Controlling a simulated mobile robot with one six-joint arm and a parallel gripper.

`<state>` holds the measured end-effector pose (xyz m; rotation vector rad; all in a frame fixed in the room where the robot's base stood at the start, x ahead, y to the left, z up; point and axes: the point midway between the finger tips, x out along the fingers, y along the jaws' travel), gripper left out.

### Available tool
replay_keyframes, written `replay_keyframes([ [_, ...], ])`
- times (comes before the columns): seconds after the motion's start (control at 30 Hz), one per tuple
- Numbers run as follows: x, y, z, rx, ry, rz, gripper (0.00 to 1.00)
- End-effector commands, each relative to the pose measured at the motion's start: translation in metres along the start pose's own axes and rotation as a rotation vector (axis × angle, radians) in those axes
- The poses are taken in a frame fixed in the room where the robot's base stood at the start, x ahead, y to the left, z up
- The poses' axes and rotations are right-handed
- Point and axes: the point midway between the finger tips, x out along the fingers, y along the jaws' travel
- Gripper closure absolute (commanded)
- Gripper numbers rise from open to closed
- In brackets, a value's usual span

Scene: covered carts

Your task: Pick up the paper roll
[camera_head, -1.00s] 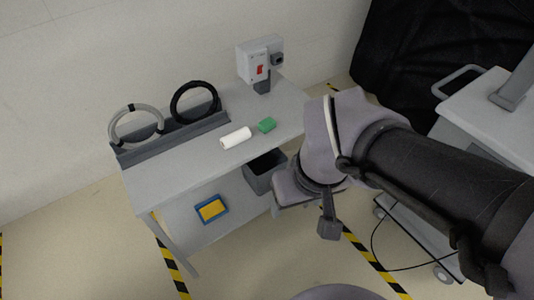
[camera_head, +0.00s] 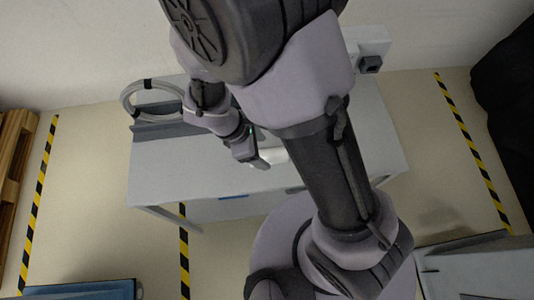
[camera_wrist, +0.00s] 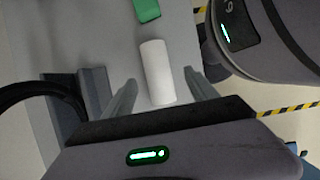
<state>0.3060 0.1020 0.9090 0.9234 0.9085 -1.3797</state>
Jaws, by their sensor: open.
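The white paper roll (camera_wrist: 157,72) lies on the grey cart top (camera_wrist: 110,45). In the wrist view it shows between the two fingers of my gripper (camera_wrist: 160,78), with a gap on each side. My gripper is open, and its fingertips point towards the roll. In the head view my gripper (camera_head: 261,164) is over the front part of the cart top (camera_head: 165,167). Only a white patch of the roll (camera_head: 276,152) shows there beside it; my arm hides the rest.
A green block (camera_wrist: 146,9) lies just past the roll's far end. A black ring (camera_wrist: 28,91) stands in a grey holder at the left. In the head view a grey ring (camera_head: 128,105) stands at the back left and a switch box (camera_head: 370,64) at the back right.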

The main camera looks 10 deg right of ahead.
Motion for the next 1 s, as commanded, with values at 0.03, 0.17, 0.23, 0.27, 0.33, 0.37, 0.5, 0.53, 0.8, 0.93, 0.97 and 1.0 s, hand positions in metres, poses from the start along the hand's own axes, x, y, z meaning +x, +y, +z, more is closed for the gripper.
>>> replay_keyframes([
  [0.03,0.010,0.000,-0.003,0.001,0.000,-0.001,0.33],
  [0.17,0.038,0.002,-0.008,0.001,-0.001,-0.003,0.33],
  [0.23,0.048,0.002,-0.007,0.002,-0.001,-0.002,0.33],
  [0.27,0.050,0.002,-0.007,0.001,0.000,-0.002,0.33],
  [0.33,0.048,0.003,-0.006,0.000,0.000,-0.001,0.33],
  [0.37,0.047,0.003,-0.006,0.001,0.000,0.000,0.33],
  [0.5,0.046,0.003,-0.006,0.001,0.000,-0.001,0.33],
  [0.53,0.046,0.003,-0.006,0.001,0.000,-0.001,0.33],
  [0.8,0.050,0.002,-0.007,0.002,0.000,-0.001,0.33],
  [0.93,0.051,0.002,-0.008,0.002,0.000,-0.001,0.33],
  [0.97,0.051,0.002,-0.008,0.002,0.000,-0.001,0.33],
  [1.0,0.051,0.002,-0.008,0.002,0.000,-0.001,0.33],
])
